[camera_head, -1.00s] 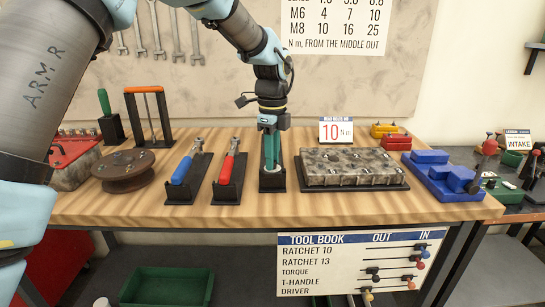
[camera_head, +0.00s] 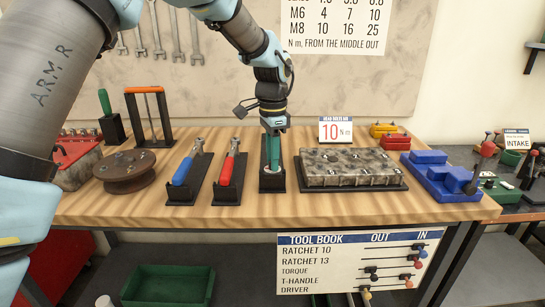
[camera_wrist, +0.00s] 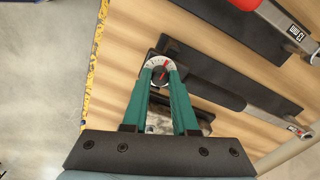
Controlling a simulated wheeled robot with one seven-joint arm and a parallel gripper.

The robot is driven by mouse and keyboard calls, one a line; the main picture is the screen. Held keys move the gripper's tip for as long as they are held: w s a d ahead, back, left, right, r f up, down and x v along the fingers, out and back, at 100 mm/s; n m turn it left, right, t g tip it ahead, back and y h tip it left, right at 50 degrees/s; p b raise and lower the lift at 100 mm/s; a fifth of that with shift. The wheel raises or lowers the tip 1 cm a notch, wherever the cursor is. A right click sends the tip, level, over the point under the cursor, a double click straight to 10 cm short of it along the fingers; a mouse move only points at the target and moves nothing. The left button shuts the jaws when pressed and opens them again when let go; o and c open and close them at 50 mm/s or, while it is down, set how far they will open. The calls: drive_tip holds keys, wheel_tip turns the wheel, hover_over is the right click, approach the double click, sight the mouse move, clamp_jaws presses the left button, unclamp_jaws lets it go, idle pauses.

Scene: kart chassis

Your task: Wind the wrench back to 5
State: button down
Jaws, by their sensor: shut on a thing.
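The torque wrench stands or lies in a black holder (camera_head: 271,184) at the middle of the bench; my gripper hides most of it in the head view. My gripper (camera_head: 272,166) points straight down over this holder, its green fingers shut on the wrench's dial end. In the wrist view the round white dial (camera_wrist: 153,64), with a red mark tilted up and to the right, shows between and just beyond the fingertips of my gripper (camera_wrist: 160,77). The dial's numbers are too small to read.
A blue-handled ratchet (camera_head: 183,170) and a red-handled ratchet (camera_head: 227,168) lie in holders to the left. A grey engine head (camera_head: 350,168) sits close on the right, with a sign reading 10 N m (camera_head: 335,130) behind it. A blue block (camera_head: 440,180) stands farther right.

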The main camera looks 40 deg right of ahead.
drive_tip(key=n, duration=0.6)
drive_tip(key=shift+n, duration=0.3)
drive_tip(key=n+p, duration=0.1)
drive_tip(key=n, duration=0.4)
drive_tip(key=shift+n, duration=0.4)
drive_tip(key=c, duration=1)
unclamp_jaws()
drive_tip(key=shift+o, duration=0.2)
drive_tip(key=shift+r, duration=0.1)
wheel_tip(320, 180, up, 11)
drive_tip(key=b, duration=0.2)
drive_tip(key=shift+f, duration=0.2)
drive_tip(key=shift+w+a, duration=0.1)
